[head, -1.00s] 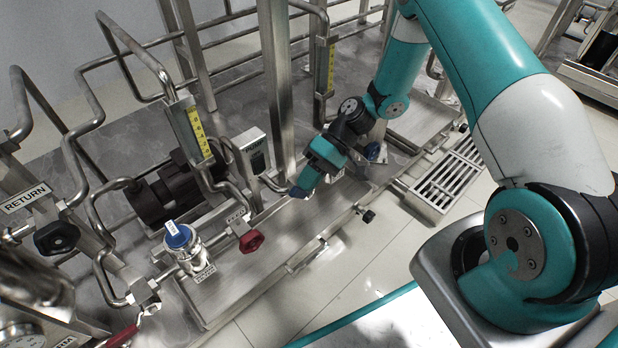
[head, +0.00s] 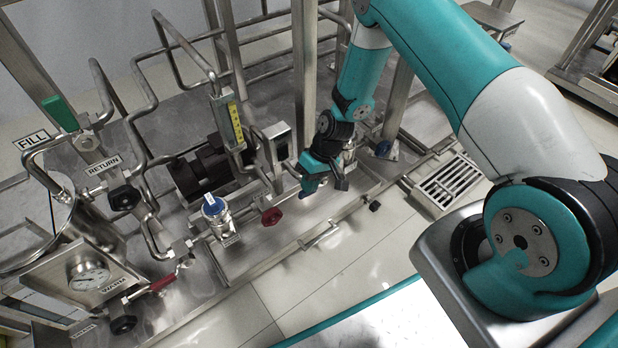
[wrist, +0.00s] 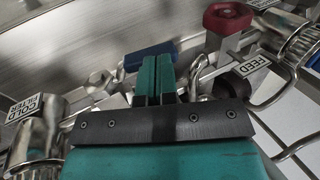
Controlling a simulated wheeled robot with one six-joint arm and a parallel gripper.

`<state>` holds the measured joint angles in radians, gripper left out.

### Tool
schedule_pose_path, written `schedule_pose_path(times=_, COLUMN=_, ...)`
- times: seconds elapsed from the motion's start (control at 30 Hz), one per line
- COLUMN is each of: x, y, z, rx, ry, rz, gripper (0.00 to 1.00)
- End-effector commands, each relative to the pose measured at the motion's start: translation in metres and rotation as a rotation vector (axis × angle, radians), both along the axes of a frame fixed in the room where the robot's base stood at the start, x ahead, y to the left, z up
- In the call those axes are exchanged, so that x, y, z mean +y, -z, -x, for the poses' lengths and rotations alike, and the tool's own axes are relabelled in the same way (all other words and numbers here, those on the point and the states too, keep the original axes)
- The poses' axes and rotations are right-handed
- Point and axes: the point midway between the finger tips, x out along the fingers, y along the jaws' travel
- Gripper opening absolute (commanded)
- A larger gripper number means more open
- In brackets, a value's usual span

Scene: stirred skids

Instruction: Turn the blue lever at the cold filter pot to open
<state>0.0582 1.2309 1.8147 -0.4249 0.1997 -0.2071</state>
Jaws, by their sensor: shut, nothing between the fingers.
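The blue lever (wrist: 150,55) lies just past my fingertips in the wrist view, its middle partly hidden behind them. In the head view a small blue patch at my gripper's end (head: 309,184) seems to be the same lever. The pot labelled COLD FILTER (wrist: 38,122) is at the left of the wrist view; in the head view my arm largely hides that spot. My gripper (wrist: 156,75) is shut with its two teal fingers together and nothing between them. I cannot tell whether the fingers touch the lever.
A red handle (wrist: 228,17) with a FEED label is close on the right in the wrist view; it also shows in the head view (head: 271,216). A blue-topped fitting (head: 213,206) stands left of it. Pipes and a frame post crowd the back. Floor in front is open.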

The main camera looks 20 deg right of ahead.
Motion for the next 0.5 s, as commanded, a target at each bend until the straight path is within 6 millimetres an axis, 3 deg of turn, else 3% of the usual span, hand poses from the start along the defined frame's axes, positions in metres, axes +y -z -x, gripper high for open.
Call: schedule_pose_path(times=0.5, x=0.0058, y=0.0077, z=0.0016, rx=0.001, ry=0.000, rz=-0.003, gripper=0.00)
